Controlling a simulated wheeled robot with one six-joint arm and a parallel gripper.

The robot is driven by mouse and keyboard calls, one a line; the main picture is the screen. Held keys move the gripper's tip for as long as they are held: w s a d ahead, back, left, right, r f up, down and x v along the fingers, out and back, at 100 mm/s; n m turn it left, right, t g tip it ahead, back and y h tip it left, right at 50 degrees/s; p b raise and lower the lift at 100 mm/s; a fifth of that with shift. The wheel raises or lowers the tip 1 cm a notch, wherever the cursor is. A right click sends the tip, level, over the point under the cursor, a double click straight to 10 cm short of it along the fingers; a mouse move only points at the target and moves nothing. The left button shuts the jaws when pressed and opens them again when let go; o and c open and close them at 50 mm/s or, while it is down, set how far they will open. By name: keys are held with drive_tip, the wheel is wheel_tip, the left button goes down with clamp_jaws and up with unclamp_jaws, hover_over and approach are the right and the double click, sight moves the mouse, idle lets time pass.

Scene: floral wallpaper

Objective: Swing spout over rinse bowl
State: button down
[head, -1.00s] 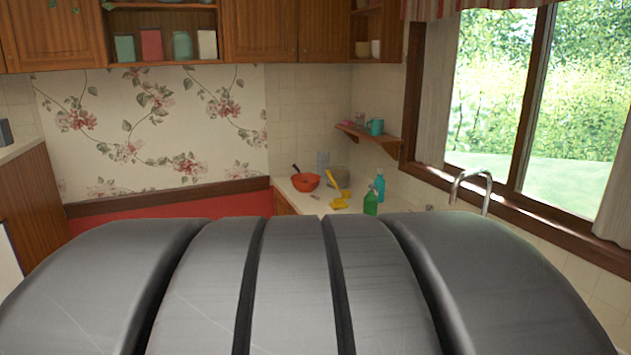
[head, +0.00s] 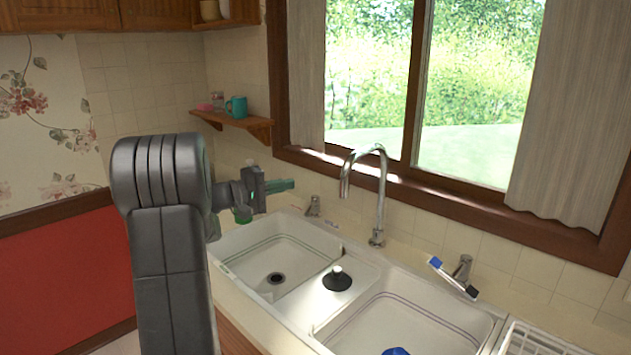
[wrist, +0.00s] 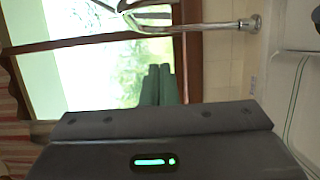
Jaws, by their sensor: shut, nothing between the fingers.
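The chrome spout (head: 383,190) is a tall gooseneck behind the sink, with its open end to the left of its base, towards the left basin. The left basin (head: 235,257) has a green stripe and a dark drain. The right basin (head: 440,308) has purplish lines and a blue object in it. I cannot tell which one is the rinse bowl. My gripper (head: 283,185) is shut and empty, above the back of the left basin, left of the spout and apart from it. In the wrist view, its green fingers (wrist: 160,86) are together and the spout (wrist: 190,27) lies sideways beyond them.
A black stopper-like object (head: 338,280) stands on the divider between the basins. Tap handles (head: 313,206) (head: 463,268) flank the spout; a blue-and-black-ended stick (head: 452,277) is by the right one. A white rack (head: 530,340) is at lower right. A wooden shelf (head: 235,122) holds a teal mug.

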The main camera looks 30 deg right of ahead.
sight(342, 187)
drive_tip(key=s+d+p, duration=0.4)
drive_tip(key=d+p, duration=0.1)
drive_tip(key=d, duration=0.5)
drive_tip(key=shift+s+d+r, duration=0.15)
drive_tip(key=shift+s+d, duration=0.05)
drive_tip(key=shift+d, duration=0.15)
drive_tip(key=s+t+b, duration=0.1)
drive_tip(key=b, duration=0.1)
drive_tip(key=s+b, duration=0.1)
drive_tip(key=b, duration=0.2)
drive_tip(key=s+d+n+t+b, duration=0.1)
drive_tip(key=b, duration=0.1)
drive_tip(key=shift+s+f+t, duration=0.15)
drive_tip(key=shift+f+t, duration=0.15)
drive_tip(key=shift+f, duration=0.1)
drive_tip(key=s+d+b, duration=0.7)
drive_tip(key=s+b, duration=0.3)
drive_tip(key=b, duration=0.4)
drive_tip(key=shift+r, duration=0.45)
